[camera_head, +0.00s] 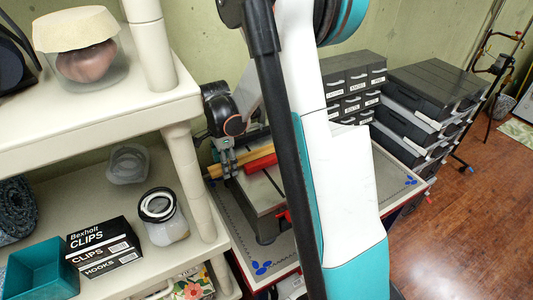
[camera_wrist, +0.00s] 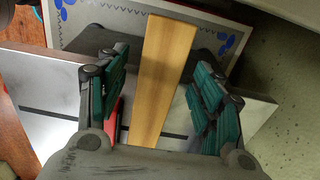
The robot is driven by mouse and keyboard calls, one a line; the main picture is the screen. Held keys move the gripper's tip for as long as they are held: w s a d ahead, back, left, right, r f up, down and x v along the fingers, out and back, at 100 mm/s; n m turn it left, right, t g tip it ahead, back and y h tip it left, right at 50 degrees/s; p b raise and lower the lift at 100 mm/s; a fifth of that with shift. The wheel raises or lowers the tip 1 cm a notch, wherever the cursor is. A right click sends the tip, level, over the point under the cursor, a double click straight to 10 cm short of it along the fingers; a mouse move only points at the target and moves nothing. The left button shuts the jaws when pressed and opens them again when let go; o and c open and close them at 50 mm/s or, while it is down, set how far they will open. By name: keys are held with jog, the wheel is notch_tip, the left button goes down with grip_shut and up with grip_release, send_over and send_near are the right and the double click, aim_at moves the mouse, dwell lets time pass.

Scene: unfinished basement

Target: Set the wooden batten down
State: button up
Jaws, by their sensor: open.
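The wooden batten (camera_wrist: 165,75) is a long, pale yellow-brown strip. In the wrist view it runs lengthwise between the two fingers of my gripper (camera_wrist: 160,62), with a visible gap on each side. My gripper is open around it, and its near end is hidden by the gripper body. In the head view the batten (camera_head: 243,156) lies by a red part on a machine with a grey metal table (camera_wrist: 50,95). My gripper (camera_head: 226,165) is over its left part there. My arm hides part of the machine. I cannot tell exactly what the batten rests on.
The machine stands on a bordered board (camera_head: 240,238) with blue marks. A cream shelf (camera_head: 150,105) with jars, boxes and a teal bin (camera_head: 42,275) is close on the left. Drawer units (camera_head: 353,80) and stacked dark cases (camera_head: 425,95) stand behind. Wooden floor (camera_head: 470,210) is open at right.

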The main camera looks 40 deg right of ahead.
jog(key=shift+r, duration=0.1)
jog(key=c, duration=1.3)
jog(key=shift+c, duration=0.2)
